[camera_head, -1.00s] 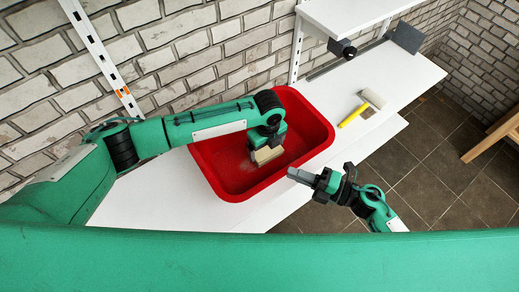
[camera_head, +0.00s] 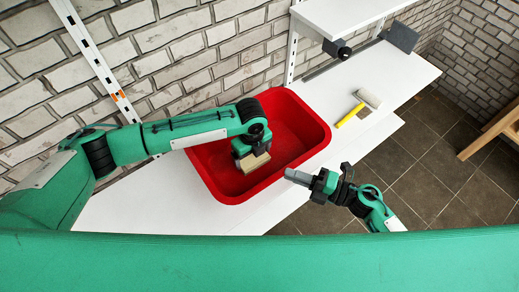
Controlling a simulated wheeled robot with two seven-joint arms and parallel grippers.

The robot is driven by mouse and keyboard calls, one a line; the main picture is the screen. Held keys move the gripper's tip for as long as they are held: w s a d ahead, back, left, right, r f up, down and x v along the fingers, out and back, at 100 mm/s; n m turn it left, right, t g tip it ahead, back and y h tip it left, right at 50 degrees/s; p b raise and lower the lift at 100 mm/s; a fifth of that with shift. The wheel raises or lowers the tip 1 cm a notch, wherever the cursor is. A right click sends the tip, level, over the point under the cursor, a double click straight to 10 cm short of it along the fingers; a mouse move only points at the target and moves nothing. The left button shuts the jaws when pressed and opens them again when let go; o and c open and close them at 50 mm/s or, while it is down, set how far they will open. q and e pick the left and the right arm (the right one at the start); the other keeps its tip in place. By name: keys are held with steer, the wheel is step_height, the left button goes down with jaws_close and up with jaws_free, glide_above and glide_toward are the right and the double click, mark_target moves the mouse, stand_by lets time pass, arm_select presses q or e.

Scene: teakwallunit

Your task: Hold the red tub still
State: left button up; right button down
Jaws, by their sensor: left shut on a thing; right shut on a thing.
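The red tub (camera_head: 301,120) sits on the white shelf board, open side up. My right gripper (camera_head: 289,174) is at the tub's near right rim, its grey fingers shut on that rim. My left gripper (camera_head: 253,154) reaches into the tub from the left, shut on a beige block (camera_head: 255,162). The block is over the left part of the tub's floor; I cannot tell whether it touches the floor. My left arm hides part of the tub's far left wall.
A brick wall runs along the back.

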arm_select(q)
steer(key=shift+s+a+f, duration=0.1)
steer(key=shift+s+a, duration=0.4)
steer(key=shift+a, duration=0.2)
arm_select(e)
steer(key=shift+s+f, duration=0.1)
steer(key=shift+f, duration=0.2)
arm_select(q)
steer(key=shift+w, duration=0.2)
steer(key=shift+w+d, duration=0.75)
steer(key=shift+d, duration=0.35)
steer(key=shift+w+d, duration=0.7)
steer(key=shift+d, duration=0.45)
steer(key=shift+w+d, duration=0.75)
steer(key=shift+d, duration=0.35)
steer(key=shift+s+a, duration=0.25)
steer(key=shift+a, duration=0.2)
arm_select(e)
steer(key=shift+d, duration=0.1)
arm_select(q)
steer(key=shift+s+a, duration=0.7)
steer(key=shift+a, duration=0.35)
steer(key=shift+s+a, duration=0.7)
steer(key=shift+a, duration=0.3)
steer(key=shift+s+a, duration=0.7)
steer(key=shift+a, duration=0.35)
steer(key=shift+d+r, duration=0.1)
steer(key=shift+r, duration=4.1)
